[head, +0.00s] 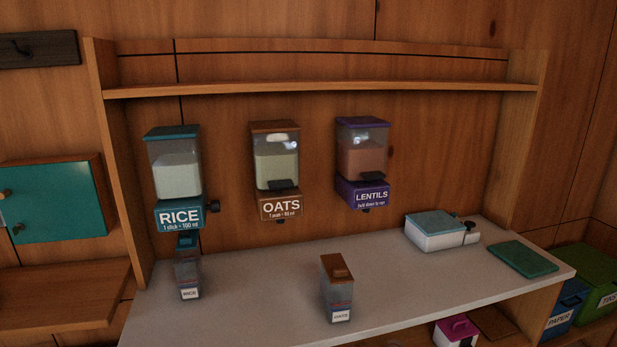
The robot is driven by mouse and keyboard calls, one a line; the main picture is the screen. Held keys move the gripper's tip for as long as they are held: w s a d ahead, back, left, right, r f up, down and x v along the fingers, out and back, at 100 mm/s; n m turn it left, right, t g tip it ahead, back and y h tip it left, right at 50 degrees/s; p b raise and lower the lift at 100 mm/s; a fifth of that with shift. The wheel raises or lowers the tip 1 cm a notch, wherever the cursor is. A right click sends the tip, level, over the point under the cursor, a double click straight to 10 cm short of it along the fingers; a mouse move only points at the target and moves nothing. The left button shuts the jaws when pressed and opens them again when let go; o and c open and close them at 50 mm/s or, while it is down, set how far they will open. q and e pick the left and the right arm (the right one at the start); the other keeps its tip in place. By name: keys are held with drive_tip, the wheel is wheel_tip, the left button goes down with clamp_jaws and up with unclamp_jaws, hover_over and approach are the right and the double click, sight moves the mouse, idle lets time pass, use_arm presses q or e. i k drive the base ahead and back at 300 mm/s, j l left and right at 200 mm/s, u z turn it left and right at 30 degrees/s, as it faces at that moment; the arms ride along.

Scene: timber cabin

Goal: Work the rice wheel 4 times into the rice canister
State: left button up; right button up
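The rice dispenser (178,176) hangs on the wall at the left, with a teal lid, pale rice in its clear hopper and a teal label reading "RICE 1 click = 100 ml". The dark rice wheel (213,206) sticks out from its right side. The clear rice canister (188,275), labelled RICE, stands upright on the counter directly below. A teal part shows at its top; I cannot tell whether it is a lid or the dispenser's outlet. The level inside the canister is too dim to tell. Neither of my grippers is in view.
The oats dispenser (276,165) and lentils dispenser (362,160) hang to the right. A brown-lidded oats canister (337,290) stands on the pale counter (255,305). A white box with a teal top (434,232) and a green mat (523,257) lie at the right.

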sight(215, 206)
drive_tip(key=i+l+u, duration=0.15)
drive_tip(key=u, duration=0.2)
drive_tip(key=i+l+u, duration=0.15)
drive_tip(key=l+u, duration=0.15)
drive_tip(key=i+l+u, duration=0.1)
drive_tip(key=l+u, duration=0.25)
